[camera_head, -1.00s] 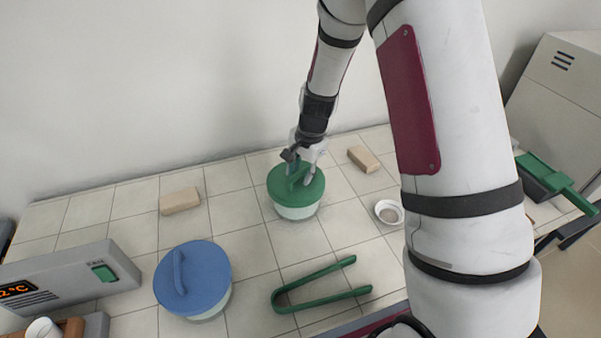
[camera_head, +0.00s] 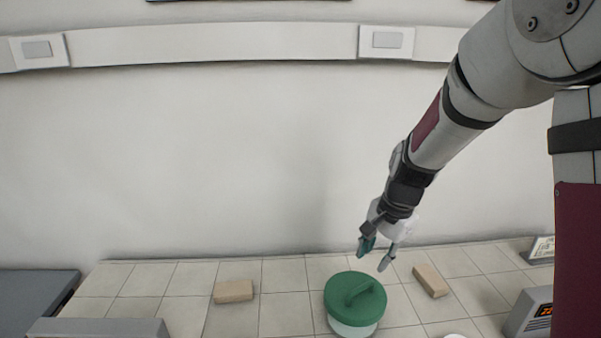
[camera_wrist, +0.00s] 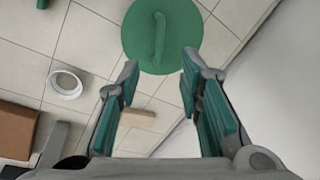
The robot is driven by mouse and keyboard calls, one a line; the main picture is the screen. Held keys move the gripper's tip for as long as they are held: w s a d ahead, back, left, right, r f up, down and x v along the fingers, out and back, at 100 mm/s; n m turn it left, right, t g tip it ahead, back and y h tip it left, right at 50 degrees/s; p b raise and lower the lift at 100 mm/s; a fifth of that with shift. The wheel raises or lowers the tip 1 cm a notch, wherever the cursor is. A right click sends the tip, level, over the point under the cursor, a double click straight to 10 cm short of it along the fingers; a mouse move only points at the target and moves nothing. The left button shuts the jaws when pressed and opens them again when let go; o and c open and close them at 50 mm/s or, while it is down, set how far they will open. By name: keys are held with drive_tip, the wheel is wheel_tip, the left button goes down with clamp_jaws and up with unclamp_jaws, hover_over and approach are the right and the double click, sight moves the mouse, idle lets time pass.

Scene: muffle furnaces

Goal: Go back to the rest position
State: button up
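My gripper (camera_head: 377,258) is open and empty, above and a little behind the green-lidded container in the head view. In the wrist view my gripper (camera_wrist: 160,75) shows its two teal-padded fingers spread apart with nothing between them. The green lid (camera_head: 354,292) with its bar handle sits on the pale round container (camera_head: 352,329). The wrist view shows the green lid (camera_wrist: 161,35) beyond the fingertips, apart from them.
Two tan blocks stand on the tiled top, one at left (camera_head: 233,291) and one at right (camera_head: 431,280). A small white dish (camera_wrist: 67,83) shows in the wrist view. The white wall (camera_head: 200,160) stands close behind the gripper. A grey device (camera_head: 531,312) is at the right.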

drive_tip(key=s+a+r+n+t, duration=0.15)
drive_tip(key=s+r+n, duration=0.35)
drive_tip(key=s+r, duration=0.65)
drive_tip(key=s+r+n+t, duration=0.1)
drive_tip(key=s+r+n, duration=0.1)
drive_tip(key=s, duration=0.5)
drive_tip(key=s+r+n+h, duration=0.1)
drive_tip(key=s+r+n, duration=0.1)
drive_tip(key=s+n, duration=0.2)
drive_tip(key=s, duration=0.2)
drive_tip(key=shift+s+r+t, duration=0.2)
drive_tip(key=shift+s+t, duration=0.15)
drive_tip(key=shift+s, duration=0.05)
